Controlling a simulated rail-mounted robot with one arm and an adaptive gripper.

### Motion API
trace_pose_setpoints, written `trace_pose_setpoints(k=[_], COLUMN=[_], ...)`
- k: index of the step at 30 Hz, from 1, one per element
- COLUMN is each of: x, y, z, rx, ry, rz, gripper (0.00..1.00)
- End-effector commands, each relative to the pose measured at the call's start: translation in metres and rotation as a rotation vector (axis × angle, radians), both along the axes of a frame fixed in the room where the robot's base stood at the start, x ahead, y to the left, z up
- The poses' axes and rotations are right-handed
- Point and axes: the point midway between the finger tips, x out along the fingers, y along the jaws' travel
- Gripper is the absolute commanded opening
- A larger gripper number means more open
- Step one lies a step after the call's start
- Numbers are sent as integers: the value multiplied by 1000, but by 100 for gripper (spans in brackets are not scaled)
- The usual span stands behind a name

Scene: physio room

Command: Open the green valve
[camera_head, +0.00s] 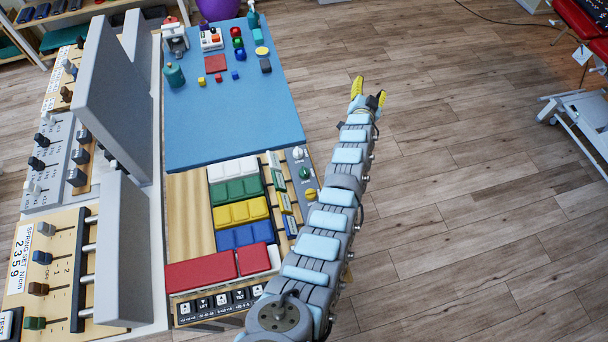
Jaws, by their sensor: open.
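A small green knob (304,173), which looks like the green valve, sits on a narrow panel at the right edge of the bench. It lies between a white knob (298,153) and a yellow knob (311,194). Its exact turn angle is too small to tell. My gripper (369,90) has yellow fingertips that stand apart, with nothing seen between them. It is beyond the green knob and to its right, over the floor side of the bench, touching nothing visible. My arm runs up the picture just right of the knob panel.
Coloured blocks (240,213) fill the bench left of the knobs. A blue mat (232,130) holds small cubes, a teal bottle (174,75) and other items. Tall grey panels (112,95) stand at left.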

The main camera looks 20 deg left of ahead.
Motion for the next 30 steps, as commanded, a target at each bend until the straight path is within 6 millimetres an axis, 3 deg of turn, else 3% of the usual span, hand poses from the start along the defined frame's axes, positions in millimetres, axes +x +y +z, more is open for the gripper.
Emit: trace_pose_setpoints(k=[6,14,23,30], x=[24,22,-16,-75], y=[2,5,25,54], z=[-19,-40,-61,-74], rx=[84,204,351,456], ry=[195,437,723,972], rz=[-102,-248,-426,-567], gripper=[66,66,66,66])
